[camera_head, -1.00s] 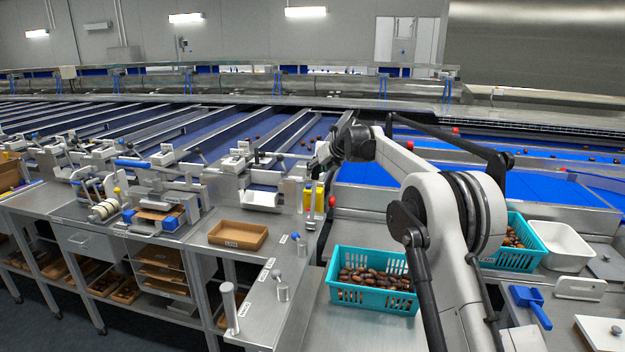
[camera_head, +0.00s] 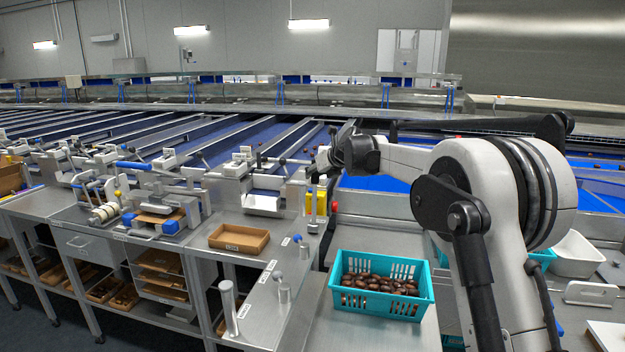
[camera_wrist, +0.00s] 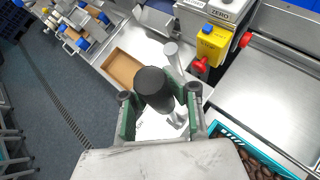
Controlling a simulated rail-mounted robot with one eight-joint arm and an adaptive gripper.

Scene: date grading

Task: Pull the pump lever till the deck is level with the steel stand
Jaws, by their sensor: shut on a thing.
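My gripper (camera_wrist: 160,100) is shut around a black, round-ended grip (camera_wrist: 153,82), which looks like the pump lever's handle. Its two green-padded fingers lie on either side of it, and the rest of the lever is hidden. In the head view my gripper (camera_head: 320,165) is small, beside a yellow unit (camera_head: 321,200) with a red knob (camera_head: 334,206); the grip cannot be made out there. A flat steel surface (camera_head: 318,335) carries a teal basket of dates (camera_head: 380,262). I cannot tell which surface is the deck or which is the stand, nor compare their heights.
A brown tray (camera_head: 239,238) lies on the steel bench at left. Upright steel posts (camera_head: 228,305) stand at the bench's front. The yellow unit (camera_wrist: 212,42) with red knobs is close to my gripper's right in the wrist view. A white tub (camera_head: 577,255) sits at right.

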